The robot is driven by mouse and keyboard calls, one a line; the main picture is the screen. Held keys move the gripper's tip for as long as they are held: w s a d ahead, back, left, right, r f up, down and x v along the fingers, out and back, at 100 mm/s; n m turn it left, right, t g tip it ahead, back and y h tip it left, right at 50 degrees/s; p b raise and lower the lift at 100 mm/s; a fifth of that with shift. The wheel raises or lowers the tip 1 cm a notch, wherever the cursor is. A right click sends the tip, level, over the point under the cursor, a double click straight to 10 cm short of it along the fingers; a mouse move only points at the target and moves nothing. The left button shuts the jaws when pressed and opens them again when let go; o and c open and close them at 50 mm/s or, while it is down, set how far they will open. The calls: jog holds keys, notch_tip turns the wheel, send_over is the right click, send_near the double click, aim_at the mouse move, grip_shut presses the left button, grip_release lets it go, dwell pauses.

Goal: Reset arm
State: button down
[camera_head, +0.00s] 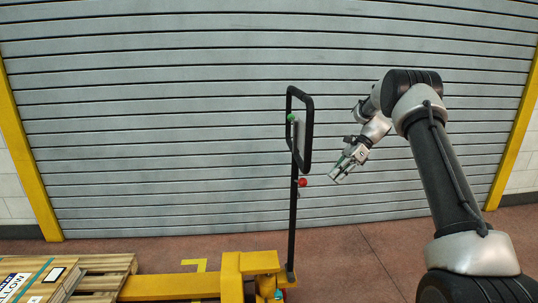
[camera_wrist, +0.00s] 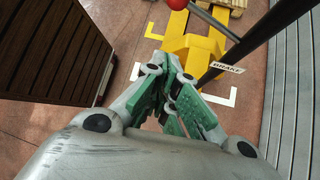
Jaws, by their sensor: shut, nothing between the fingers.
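My gripper (camera_head: 338,176) hangs in the air to the right of the pallet jack's black handle in the head view. It points down and to the left. In the wrist view my gripper (camera_wrist: 172,70) has its green-padded fingers closed together with nothing between them. The fingers are apart from the pallet jack, whose yellow body lies on the floor beyond them.
A yellow pallet jack (camera_head: 238,276) with an upright black handle (camera_head: 293,220) and a red knob (camera_head: 302,183) stands left of my arm. A wooden pallet (camera_head: 105,264) bears a labelled box (camera_head: 30,280). A grey roller shutter (camera_head: 190,130) closes off the back.

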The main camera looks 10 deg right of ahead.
jog(key=s+d+f+n+h, duration=0.2)
jog(key=s+d+f+n, duration=0.15)
jog(key=s+n, duration=0.25)
jog(key=s+r+n+t+h, duration=0.2)
jog(key=s+r+n, duration=0.2)
jog(key=s+r, duration=0.3)
jog(key=s+r+n+t+h, duration=0.2)
jog(key=s+r+n, duration=0.2)
jog(key=s, duration=1.3)
jog(key=s+r+n+t+h, duration=0.2)
jog(key=s+r+n, duration=0.2)
jog(key=s+r, duration=0.6)
jog(key=shift+s+a+t+h, duration=0.3)
jog(key=shift+s+a+t, duration=0.15)
jog(key=shift+s, duration=0.85)
